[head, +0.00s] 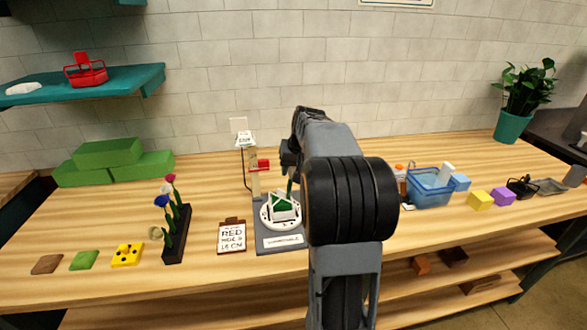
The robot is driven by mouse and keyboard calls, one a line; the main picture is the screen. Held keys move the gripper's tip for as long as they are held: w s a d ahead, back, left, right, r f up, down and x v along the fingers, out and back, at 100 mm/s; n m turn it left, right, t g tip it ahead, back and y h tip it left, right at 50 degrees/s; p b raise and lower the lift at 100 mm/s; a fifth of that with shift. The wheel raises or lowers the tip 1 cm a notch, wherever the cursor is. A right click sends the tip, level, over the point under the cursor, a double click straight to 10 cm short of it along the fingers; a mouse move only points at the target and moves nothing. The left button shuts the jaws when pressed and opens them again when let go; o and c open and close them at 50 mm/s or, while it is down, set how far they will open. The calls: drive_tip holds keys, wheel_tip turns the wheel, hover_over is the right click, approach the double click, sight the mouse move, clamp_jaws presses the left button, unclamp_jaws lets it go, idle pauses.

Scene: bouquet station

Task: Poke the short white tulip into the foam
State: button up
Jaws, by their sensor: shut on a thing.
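My gripper (289,160) is mostly hidden behind my own arm, above the right part of the round white stand. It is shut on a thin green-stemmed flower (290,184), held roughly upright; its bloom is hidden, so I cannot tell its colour. The green foam (283,212) sits in a white holder on the round white stand (268,222), below the gripper. I cannot tell whether the stem touches the foam.
A post with a red slider (263,164) rises behind the foam. Green blocks (108,152) lie at the back left. A blue basket (428,187) and coloured cubes stand to the right.

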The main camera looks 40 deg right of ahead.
drive_tip(key=shift+w+a+f+b, duration=0.1)
drive_tip(key=shift+a+f+b, duration=0.1)
drive_tip(key=shift+f+b, duration=0.85)
idle(2.8)
drive_tip(key=shift+f, duration=0.25)
idle(0.3)
drive_tip(key=o, duration=0.7)
drive_tip(key=shift+r+p, duration=0.25)
drive_tip(key=shift+p, duration=0.15)
drive_tip(key=shift+p+v, duration=1.85)
drive_tip(key=shift+v, duration=1.2)
drive_tip(key=shift+o, duration=0.5)
drive_tip(key=o, duration=0.5)
drive_tip(key=shift+c, duration=0.2)
